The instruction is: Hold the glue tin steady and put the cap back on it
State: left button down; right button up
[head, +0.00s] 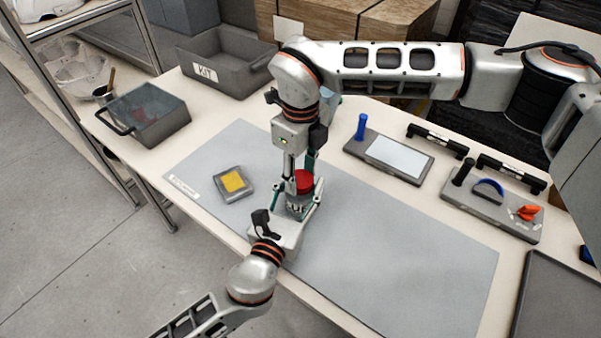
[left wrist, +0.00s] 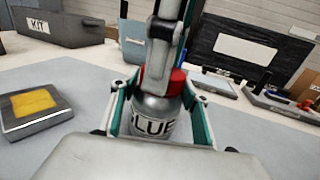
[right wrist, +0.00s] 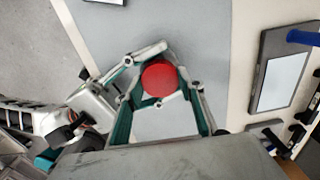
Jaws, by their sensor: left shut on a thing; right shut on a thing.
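The glue tin (left wrist: 155,124) is a silver can with a white label reading "LUE" in the left wrist view. It stands upright on the grey mat (head: 390,255). My left gripper (head: 297,206) is shut around its sides from the front. The red cap (right wrist: 159,79) is between the fingertips of my right gripper (head: 302,176), which points down from above. In the left wrist view the cap (left wrist: 177,84) is at the tin's top, partly hidden by a right finger. I cannot tell whether it is seated or just above the neck.
A grey block with a yellow pad (head: 233,181) lies left of the tin. Tool trays (head: 390,158) line the right side. The mat's right part is clear.

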pick_arm(q)
jog(key=shift+f, duration=0.2)
pick_arm(e)
jog(key=shift+m, duration=0.5)
jog(key=o, duration=1.2)
jog(key=shift+o, duration=0.2)
jog(key=shift+r, duration=2.25)
jog(key=shift+c, duration=0.4)
